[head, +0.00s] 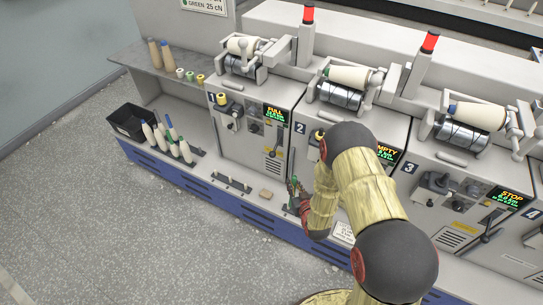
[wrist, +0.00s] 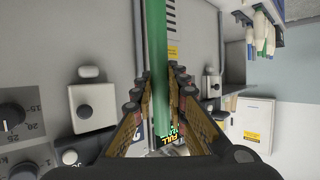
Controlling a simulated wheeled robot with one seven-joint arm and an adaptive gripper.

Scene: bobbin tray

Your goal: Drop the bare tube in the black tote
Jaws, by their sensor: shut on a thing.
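The bare green tube (wrist: 157,40) is held between the two fingers of my gripper (wrist: 161,85) in the wrist view. In the head view my gripper (head: 297,190) is low in front of the machine, below unit 2, and a bit of the green tube (head: 294,181) shows there, mostly hidden by my gripper and arm. The black tote (head: 123,131) stands on the ledge at the far left, well away from my gripper. Its inside looks dark and I see nothing in it.
Several cream bobbins (head: 185,151) with coloured tips stand on pegs right beside the tote. Winding units with levers (head: 271,152) rise behind. The floor in front is clear.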

